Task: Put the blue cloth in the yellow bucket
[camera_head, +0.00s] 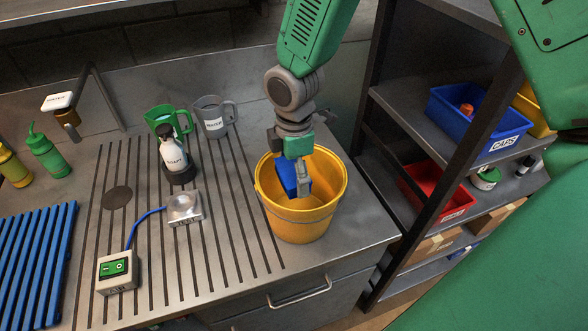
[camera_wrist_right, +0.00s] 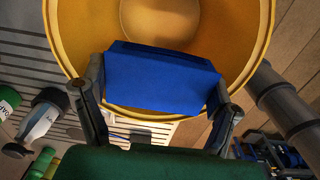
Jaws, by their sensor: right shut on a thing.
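The yellow bucket (camera_head: 302,221) stands on the right end of the metal worktop in the head view. My right gripper (camera_head: 302,188) reaches down over the bucket's mouth. It is shut on the blue cloth (camera_head: 288,178), a folded block-like piece. In the right wrist view the blue cloth (camera_wrist_right: 163,79) sits between the two fingers of the right gripper (camera_wrist_right: 158,106), with the bucket's inner wall (camera_wrist_right: 231,40) and bottom beyond it. The cloth appears at the bucket's opening; its exact depth is hard to tell. My left gripper is not in view.
A white bottle (camera_head: 172,150), green jug (camera_head: 168,122) and grey jug (camera_head: 213,118) stand left of the bucket. A small scale (camera_head: 184,207) is wired to a switch box (camera_head: 117,270). A blue rack (camera_head: 38,262) lies far left. Shelves with a blue bin (camera_head: 470,121) stand right.

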